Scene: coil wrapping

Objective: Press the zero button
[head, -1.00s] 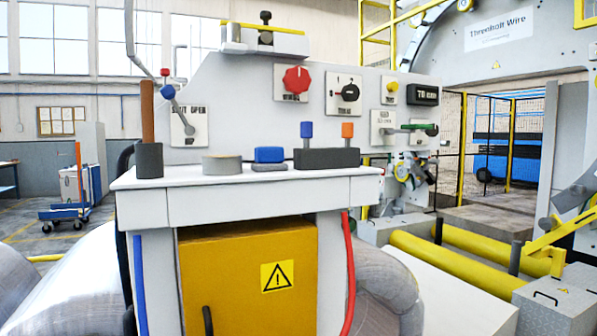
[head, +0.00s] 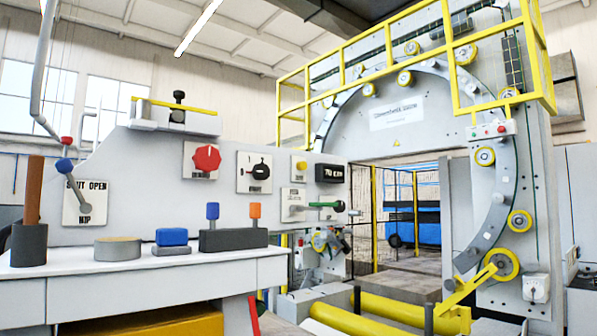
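A yellow button (head: 300,166) sits on a small pale plate on the grey control panel (head: 130,160). The print on its plate is too small to read, so I cannot confirm that it is the zero button. A black display (head: 329,173) with pale characters is just right of it. A red knob (head: 207,158) and a black selector knob (head: 261,169) are to its left. A green-handled lever (head: 325,205) is below it. Nothing covers the yellow button. Neither of my grippers is in view.
A white shelf (head: 140,275) below the panel bears a dark cup with a brown rod, a tape roll (head: 118,248), a blue block (head: 172,237) and a dark holder (head: 233,239). A large ring machine (head: 490,210) with yellow rails and yellow rollers (head: 365,315) stands right.

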